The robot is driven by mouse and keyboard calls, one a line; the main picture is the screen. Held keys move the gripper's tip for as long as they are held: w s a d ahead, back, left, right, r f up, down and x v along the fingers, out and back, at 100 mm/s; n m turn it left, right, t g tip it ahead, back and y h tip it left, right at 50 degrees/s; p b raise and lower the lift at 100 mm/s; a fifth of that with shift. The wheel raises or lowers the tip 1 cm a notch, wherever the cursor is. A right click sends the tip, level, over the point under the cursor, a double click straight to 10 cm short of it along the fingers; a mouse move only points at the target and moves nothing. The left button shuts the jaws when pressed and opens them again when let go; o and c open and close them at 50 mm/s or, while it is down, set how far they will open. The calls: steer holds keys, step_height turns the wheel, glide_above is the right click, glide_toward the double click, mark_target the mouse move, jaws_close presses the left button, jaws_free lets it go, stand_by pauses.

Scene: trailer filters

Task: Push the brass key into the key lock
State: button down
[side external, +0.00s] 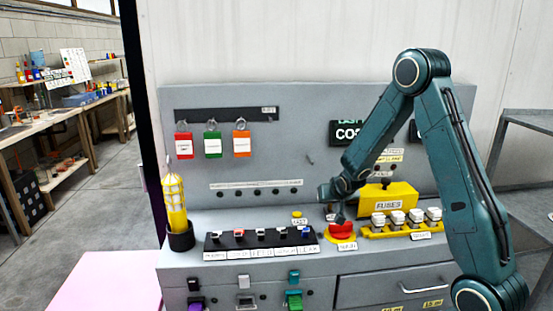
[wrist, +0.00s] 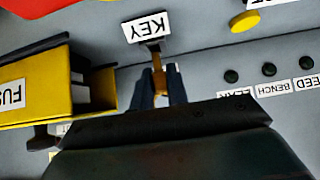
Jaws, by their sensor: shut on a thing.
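My gripper (wrist: 161,88) is shut on the brass key (wrist: 158,76), which stands between its two dark fingers in the wrist view. The key's far end points toward a dark fitting, likely the key lock (wrist: 152,46), right by the white KEY label (wrist: 150,28). I cannot tell whether the key tip is inside the lock or only close to it. In the side view my gripper (side external: 339,214) is low over the console by the red button; the key and the lock cannot be made out there.
A yellow FUSES box (side external: 388,199) stands close beside my gripper and fills the left of the wrist view (wrist: 50,100). A red button (side external: 341,231) and a fuse row (side external: 405,230) lie near. A row of switches (side external: 262,238) and a caged yellow lamp (side external: 175,205) are farther left.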

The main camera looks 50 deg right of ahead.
steer(key=shift+f, duration=0.75)
steer(key=c, duration=1.3)
jaws_free()
steer(key=shift+v, duration=6.85)
steer(key=shift+r, duration=0.1)
